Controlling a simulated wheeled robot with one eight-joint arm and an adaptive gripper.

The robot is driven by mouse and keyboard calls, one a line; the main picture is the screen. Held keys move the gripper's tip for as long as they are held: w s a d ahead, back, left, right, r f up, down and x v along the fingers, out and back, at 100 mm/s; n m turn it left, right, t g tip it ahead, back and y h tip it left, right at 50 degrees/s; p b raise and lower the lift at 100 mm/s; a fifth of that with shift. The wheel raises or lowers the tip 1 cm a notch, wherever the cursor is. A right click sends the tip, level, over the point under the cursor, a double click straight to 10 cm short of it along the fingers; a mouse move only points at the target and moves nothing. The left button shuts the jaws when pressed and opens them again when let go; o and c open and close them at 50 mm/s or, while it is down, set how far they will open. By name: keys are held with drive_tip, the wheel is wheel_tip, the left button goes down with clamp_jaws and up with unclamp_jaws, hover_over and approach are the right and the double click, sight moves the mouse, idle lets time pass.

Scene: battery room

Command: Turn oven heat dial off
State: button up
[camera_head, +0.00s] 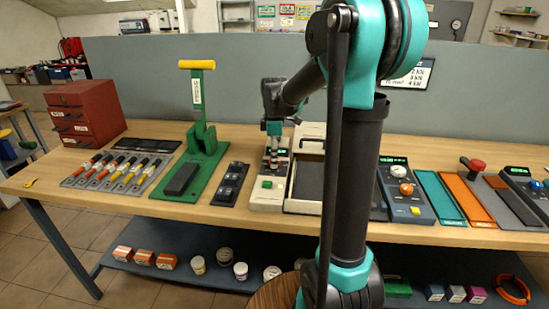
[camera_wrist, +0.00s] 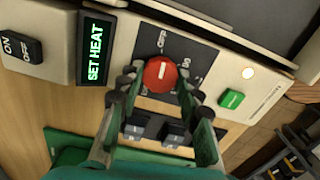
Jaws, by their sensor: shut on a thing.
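The cream oven (camera_head: 268,200) stands on the bench, with a lidded box part to its right. Its control panel (camera_wrist: 210,55) fills much of the wrist view. My gripper (camera_wrist: 160,80) is shut on the dial, one finger at each side. In the head view my gripper (camera_head: 274,152) is over the oven's panel and hides most of the dial. A green "SET HEAT" display (camera_wrist: 95,50) is lit.
The panel also has a black ON/OFF rocker (camera_wrist: 21,47), a lit lamp (camera_wrist: 248,73) and a green button (camera_wrist: 231,98). A green lever press (camera_head: 198,140) and dark block (camera_head: 230,183) stand left.

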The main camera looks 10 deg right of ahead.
drive_tip(key=shift+n, duration=0.9)
drive_tip(key=o, duration=1.2)
drive_tip(key=shift+c, duration=0.2)
wheel_tip(320, 180, up, 12)
